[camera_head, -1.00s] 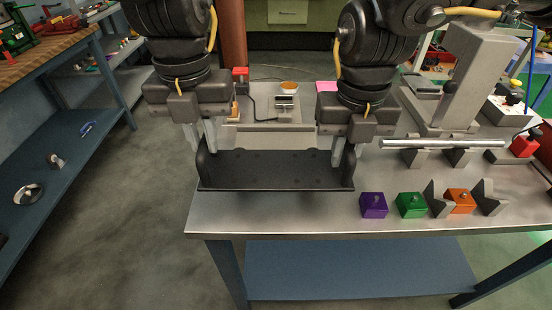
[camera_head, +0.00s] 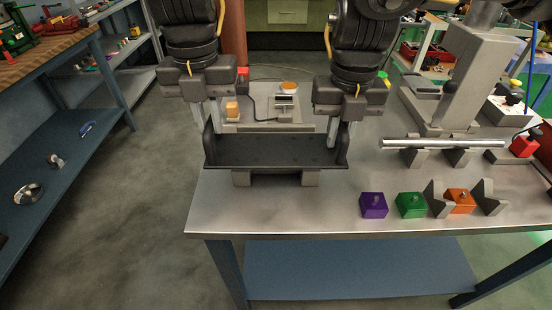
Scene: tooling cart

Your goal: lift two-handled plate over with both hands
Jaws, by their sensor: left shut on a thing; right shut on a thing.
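The two-handled plate (camera_head: 275,150) is a black tray-like piece with raised ends, level at the near left part of the steel bench. My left gripper (camera_head: 207,128) is shut on its left end. My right gripper (camera_head: 338,138) is shut on its right end. The exact grip on the handles is partly hidden by the fingers and raised ends. Two grey blocks, a left one (camera_head: 242,179) and a right one (camera_head: 310,178), show just below the plate's front edge. I cannot tell whether the plate touches them.
Purple (camera_head: 373,205), green (camera_head: 411,205) and orange (camera_head: 460,202) blocks stand at the bench's front right. A metal bar (camera_head: 440,144) lies on supports behind them. A grey fixture (camera_head: 475,70) stands at the back right. The bench's front left (camera_head: 230,210) is clear.

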